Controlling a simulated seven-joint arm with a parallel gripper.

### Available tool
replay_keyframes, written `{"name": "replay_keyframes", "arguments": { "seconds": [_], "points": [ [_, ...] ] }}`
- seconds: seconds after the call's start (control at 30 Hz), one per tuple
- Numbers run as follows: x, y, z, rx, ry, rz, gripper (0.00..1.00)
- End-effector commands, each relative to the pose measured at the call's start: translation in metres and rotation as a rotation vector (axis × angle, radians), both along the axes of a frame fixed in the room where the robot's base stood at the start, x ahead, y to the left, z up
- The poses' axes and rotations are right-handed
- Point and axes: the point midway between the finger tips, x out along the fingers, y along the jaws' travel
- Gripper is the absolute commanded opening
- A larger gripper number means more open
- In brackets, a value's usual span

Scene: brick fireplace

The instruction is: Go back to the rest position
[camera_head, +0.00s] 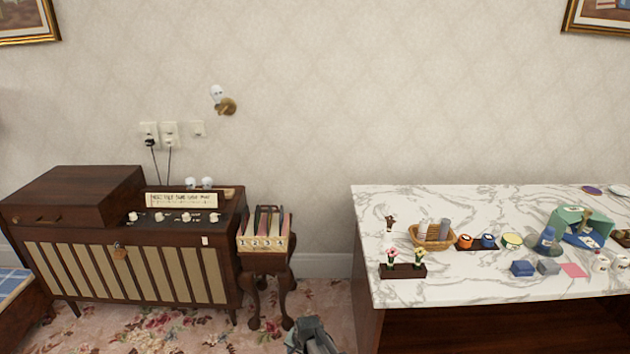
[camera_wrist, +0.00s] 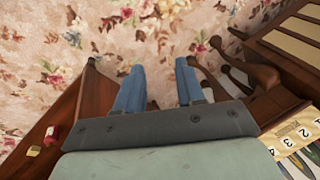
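My gripper (camera_head: 313,338) shows at the bottom edge of the head view, low over the floral carpet, between the small stand and the marble-topped table. Only its upper part is in that frame. In the wrist view my gripper (camera_wrist: 159,66) has two blue fingers spread apart with nothing between them. Patterned carpet (camera_wrist: 155,35) lies beyond the fingertips.
The marble table (camera_head: 430,205) holds a basket (camera_head: 417,243), a flower rack (camera_head: 403,271), jars and a green box (camera_head: 570,216). Left are the wooden radio cabinet (camera_head: 130,272) and a stand (camera_head: 257,263) with numbered files (camera_head: 264,243). Open carpet lies between stand and table.

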Motion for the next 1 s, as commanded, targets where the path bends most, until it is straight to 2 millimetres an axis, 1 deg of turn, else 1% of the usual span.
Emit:
{"name": "replay_keyframes", "arguments": {
  "seconds": [0.03, 0.17, 0.27, 0.3, 0.37, 0.4, 0.47, 0.5, 0.57, 0.6, 0.63, 0.8, 0.9, 1.0],
  "points": [
    [-0.015, -0.015, -0.011, -0.019, 0.026, 0.011, 0.38],
    [-0.053, -0.052, -0.038, -0.073, 0.101, 0.06, 0.38],
    [-0.091, -0.082, -0.059, -0.11, 0.173, 0.107, 0.38],
    [-0.108, -0.095, -0.067, -0.124, 0.204, 0.127, 0.38],
    [-0.133, -0.113, -0.077, -0.143, 0.254, 0.158, 0.38],
    [-0.15, -0.124, -0.084, -0.153, 0.286, 0.179, 0.38],
    [-0.176, -0.14, -0.092, -0.164, 0.335, 0.212, 0.38],
    [-0.194, -0.15, -0.097, -0.171, 0.37, 0.234, 0.38],
    [-0.221, -0.164, -0.103, -0.177, 0.419, 0.267, 0.38],
    [-0.24, -0.173, -0.107, -0.179, 0.453, 0.29, 0.38],
    [-0.253, -0.179, -0.109, -0.179, 0.478, 0.306, 0.38],
    [-0.328, -0.208, -0.114, -0.164, 0.616, 0.4, 0.38],
    [-0.363, -0.218, -0.114, -0.147, 0.681, 0.445, 0.38],
    [-0.389, -0.225, -0.112, -0.131, 0.729, 0.48, 0.38]
  ]
}}
